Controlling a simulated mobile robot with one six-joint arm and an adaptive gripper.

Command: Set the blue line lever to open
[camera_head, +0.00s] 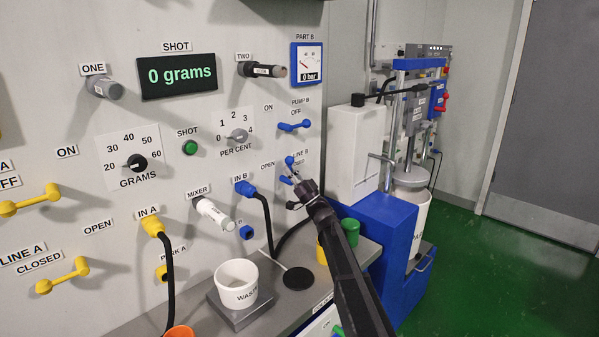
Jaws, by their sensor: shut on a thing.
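The blue line lever (289,161) is on the wall panel beside the LINE B label, right of the OPEN label (267,166). Its CLOSED label is partly hidden behind my gripper. My gripper (297,181) reaches up from the lower right and is shut on the lever's lower part. The fingers are small and dark here, and the exact grip on the handle is hard to make out. The lever's upper blue knob shows above the fingers.
The blue pump B lever (294,126) is just above. The blue IN B plug (244,188) with its black hose is to the left. A white cup (238,283) stands on a scale below. A blue and white machine (378,240) stands close right of my arm.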

